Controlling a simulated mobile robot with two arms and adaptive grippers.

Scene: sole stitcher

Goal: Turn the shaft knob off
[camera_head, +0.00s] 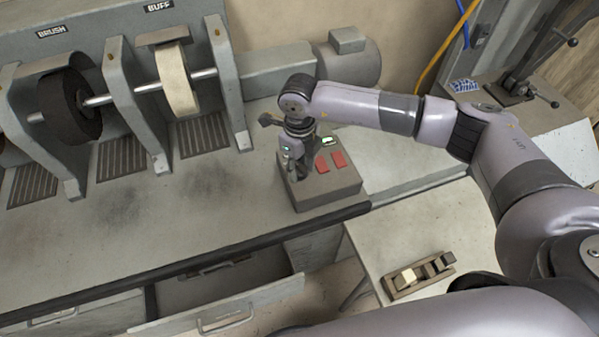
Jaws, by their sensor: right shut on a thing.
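A dark control box (335,187) sits at the front right of the grey bench. My right gripper (292,166) points down over the left part of the box and is shut on the shaft knob. The gripper and wrist cover the knob, so its turn position cannot be seen. My left gripper is not in view.
A brush wheel (70,104) and a pale buff wheel (176,79) stand on a shaft at the left. A drawer (225,312) stands open below the bench. A low side table (400,222) bears a small wooden tool (418,275).

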